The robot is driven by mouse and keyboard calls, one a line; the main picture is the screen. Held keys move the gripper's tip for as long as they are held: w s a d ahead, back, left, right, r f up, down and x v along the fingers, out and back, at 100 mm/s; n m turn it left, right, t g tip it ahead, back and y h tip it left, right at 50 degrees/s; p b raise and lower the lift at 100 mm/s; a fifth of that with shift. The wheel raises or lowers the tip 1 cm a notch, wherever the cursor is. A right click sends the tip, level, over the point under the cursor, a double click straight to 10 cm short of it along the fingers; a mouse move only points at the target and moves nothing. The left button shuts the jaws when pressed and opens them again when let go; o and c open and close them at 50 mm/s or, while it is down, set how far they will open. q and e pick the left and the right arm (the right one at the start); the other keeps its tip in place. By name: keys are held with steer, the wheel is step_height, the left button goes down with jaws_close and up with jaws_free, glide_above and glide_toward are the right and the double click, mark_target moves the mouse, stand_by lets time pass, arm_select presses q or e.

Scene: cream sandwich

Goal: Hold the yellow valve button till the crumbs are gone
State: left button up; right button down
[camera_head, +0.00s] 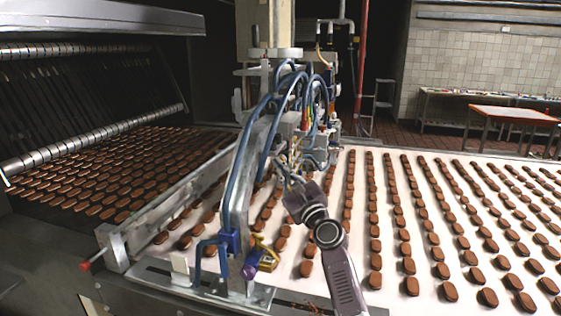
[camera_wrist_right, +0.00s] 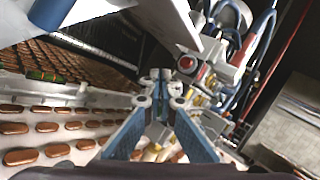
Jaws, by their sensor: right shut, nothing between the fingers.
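My right gripper (camera_head: 290,174) reaches from the lower middle to the valve and hose assembly (camera_head: 312,120) over the conveyor. In the right wrist view its blue-padded fingers (camera_wrist_right: 165,82) converge at the tips, shut with nothing seen between them. Yellowish valve fittings (camera_wrist_right: 200,104) show just right of the fingers; I cannot tell which is the yellow button, or whether the fingertips touch it. A red round button (camera_wrist_right: 187,63) sits on a pale block beyond the tips. Small brown specks, possibly crumbs (camera_head: 312,306), lie on the near metal edge. My left gripper is not in view.
Rows of brown biscuits lie on the white belt (camera_head: 333,190) and on the infeed at left. A yellow and purple fitting (camera_head: 262,254) and blue hoses (camera_head: 238,185) stand close left of my right arm. A red-topped table (camera_head: 512,114) stands far right.

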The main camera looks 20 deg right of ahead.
steer(key=shift+w+d, duration=0.1)
steer(key=shift+w, duration=0.05)
stand_by(0.5)
steer(key=shift+w+d+b, duration=0.15)
steer(key=shift+w+b, duration=0.05)
steer(key=shift+b, duration=0.1)
steer(key=shift+w+d+b, duration=0.25)
steer(key=shift+w+b, duration=0.15)
steer(key=shift+b, duration=0.05)
stand_by(0.7)
stand_by(1.6)
steer(key=shift+s+a+p, duration=0.45)
steer(key=shift+s+p, duration=0.35)
steer(key=shift+p, duration=0.05)
